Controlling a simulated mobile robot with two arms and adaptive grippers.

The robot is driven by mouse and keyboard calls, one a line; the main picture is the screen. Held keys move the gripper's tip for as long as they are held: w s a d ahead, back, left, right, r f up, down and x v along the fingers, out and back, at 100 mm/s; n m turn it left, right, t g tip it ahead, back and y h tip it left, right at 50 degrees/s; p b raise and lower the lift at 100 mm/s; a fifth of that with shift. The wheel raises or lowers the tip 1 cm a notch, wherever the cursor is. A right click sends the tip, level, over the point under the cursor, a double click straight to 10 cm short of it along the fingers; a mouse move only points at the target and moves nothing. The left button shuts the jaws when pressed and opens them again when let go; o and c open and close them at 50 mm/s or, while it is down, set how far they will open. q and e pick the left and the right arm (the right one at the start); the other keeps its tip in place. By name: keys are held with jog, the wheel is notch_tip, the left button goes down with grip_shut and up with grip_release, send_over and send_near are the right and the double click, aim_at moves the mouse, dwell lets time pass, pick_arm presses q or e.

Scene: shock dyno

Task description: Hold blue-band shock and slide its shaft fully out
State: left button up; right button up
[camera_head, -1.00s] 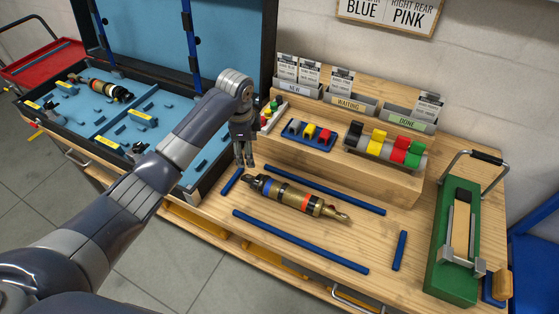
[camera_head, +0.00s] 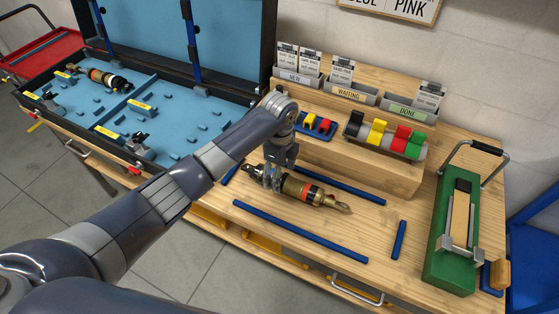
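A shock (camera_head: 312,192) with a gold body and an orange-red band lies on the wooden bench between blue strips. Its right end has a brass-coloured tip, and its dark left end pokes out past my gripper. The blue band seen on it earlier is now hidden behind my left gripper (camera_head: 272,184). The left gripper points down over the left part of the shock, its fingers at the body. I cannot tell whether they are closed on it. My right gripper is not in view.
An open case (camera_head: 165,112) with blue foam holds another shock (camera_head: 108,79) at the left. Behind the bench work area are card bins (camera_head: 352,93) and a rack of coloured clips (camera_head: 385,135). A green fixture (camera_head: 450,265) with a handle stands at the right.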

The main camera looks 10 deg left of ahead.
pick_arm(q)
jog(key=shift+f, duration=1.35)
jog(key=shift+c, duration=0.5)
jog(key=c, duration=1.5)
